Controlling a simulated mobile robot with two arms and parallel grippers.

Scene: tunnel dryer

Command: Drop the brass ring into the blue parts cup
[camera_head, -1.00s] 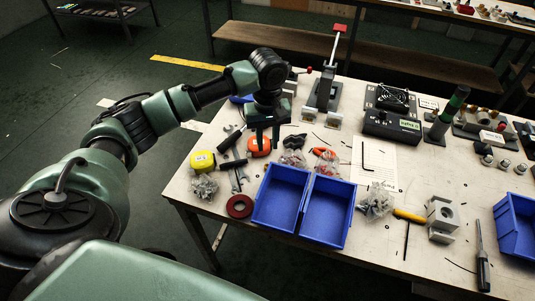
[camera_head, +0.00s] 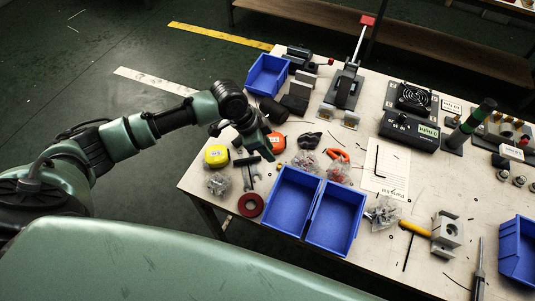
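I cannot make out a brass ring for sure; nothing is clearly visible between the fingers. Two blue open bins stand side by side at the table's near edge, the left one (camera_head: 274,222) and the right one (camera_head: 356,239); both look empty. Another blue bin (camera_head: 519,270) is at the right edge and one (camera_head: 268,92) at the back left. Which is the parts cup, I cannot tell. My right gripper is not in view.
A dark red ring (camera_head: 250,205) lies left of the bins. Yellow (camera_head: 217,156) and orange (camera_head: 277,142) tape measures, wrenches (camera_head: 248,172) and bagged parts lie near the gripper. A toggle clamp (camera_head: 345,92) and a black fan box (camera_head: 410,128) stand behind. A yellow-handled tool (camera_head: 414,228) lies right.

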